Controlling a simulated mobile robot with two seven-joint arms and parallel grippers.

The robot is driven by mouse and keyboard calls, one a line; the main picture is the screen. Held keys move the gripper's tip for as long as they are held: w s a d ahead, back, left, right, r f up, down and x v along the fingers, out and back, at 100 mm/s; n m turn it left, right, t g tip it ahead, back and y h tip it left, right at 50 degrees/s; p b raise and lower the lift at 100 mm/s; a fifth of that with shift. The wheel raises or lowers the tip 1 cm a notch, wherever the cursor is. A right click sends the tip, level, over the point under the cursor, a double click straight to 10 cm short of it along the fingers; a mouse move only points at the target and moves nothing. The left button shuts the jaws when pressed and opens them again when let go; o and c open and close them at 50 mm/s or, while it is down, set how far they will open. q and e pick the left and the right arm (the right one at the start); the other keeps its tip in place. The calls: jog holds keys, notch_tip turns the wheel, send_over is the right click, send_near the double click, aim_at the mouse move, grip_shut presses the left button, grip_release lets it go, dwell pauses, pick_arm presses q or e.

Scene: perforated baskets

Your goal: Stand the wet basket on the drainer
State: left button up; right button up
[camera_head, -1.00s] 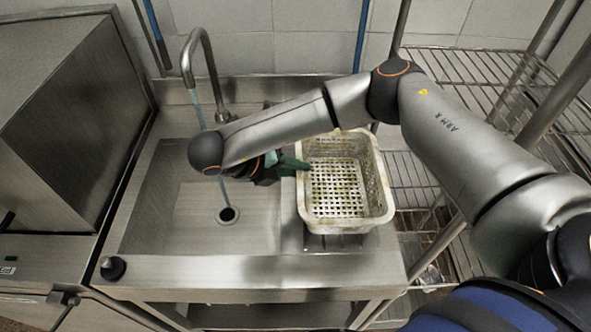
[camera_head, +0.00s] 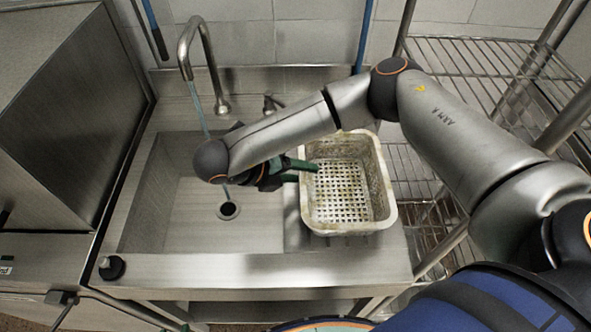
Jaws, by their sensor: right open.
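The basket (camera_head: 381,211) is pale, perforated and stained. It stands upright on the drainer (camera_head: 293,230), the flat steel area right of the sink basin. My right gripper (camera_head: 304,171), with dark green fingers, reaches in from the left at the basket's left rim. It is open, and one fingertip overlaps the basket's inside in the picture. I cannot tell whether the fingers touch the rim. My left gripper is not in view.
The sink basin (camera_head: 190,235) lies left of the basket, with a drain hole (camera_head: 228,210). A tap (camera_head: 190,50) stands behind, with a bluish stream below its spout. A wire rack (camera_head: 480,75) is at the right. A steel machine (camera_head: 60,110) is at the left.

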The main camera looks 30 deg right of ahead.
jog(key=v, duration=1.2)
jog(key=shift+b, duration=0.3)
